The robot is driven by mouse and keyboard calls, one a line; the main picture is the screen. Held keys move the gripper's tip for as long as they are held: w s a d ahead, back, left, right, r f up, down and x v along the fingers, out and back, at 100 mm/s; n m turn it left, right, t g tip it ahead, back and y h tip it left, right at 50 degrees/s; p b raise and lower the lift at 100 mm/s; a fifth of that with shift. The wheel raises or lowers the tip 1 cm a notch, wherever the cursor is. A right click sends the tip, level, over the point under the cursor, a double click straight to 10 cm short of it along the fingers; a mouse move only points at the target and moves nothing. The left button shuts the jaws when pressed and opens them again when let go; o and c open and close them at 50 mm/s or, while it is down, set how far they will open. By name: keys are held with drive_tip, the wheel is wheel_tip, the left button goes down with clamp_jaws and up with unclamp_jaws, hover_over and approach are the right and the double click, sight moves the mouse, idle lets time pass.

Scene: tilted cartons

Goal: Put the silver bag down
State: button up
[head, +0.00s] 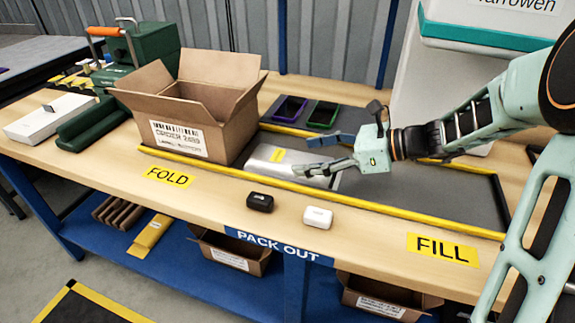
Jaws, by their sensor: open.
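The silver bag (262,169), with a yellow label on it, lies flat on the grey mat (420,195) just right of the open carton. My gripper (308,156) reaches in from the right, over the bag's right part. Its two fingers are spread apart, one towards the back and one towards the front. The front finger overlaps the bag in the picture; I cannot tell whether it touches it. The fingers hide part of the bag's right side.
An open carton (190,115) stands left of the bag. Purple-edged (289,109) and green-edged (323,114) devices lie behind. Black (260,202) and white (318,217) cases sit in front of the yellow strip (385,208). The mat's right part is clear.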

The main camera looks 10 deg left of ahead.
sight(286, 157)
drive_tip(key=b+x, duration=0.2)
drive_tip(key=x, duration=0.3)
drive_tip(key=shift+a+f, duration=0.1)
drive_tip(key=shift+a, duration=0.3)
drive_tip(key=c, duration=0.9)
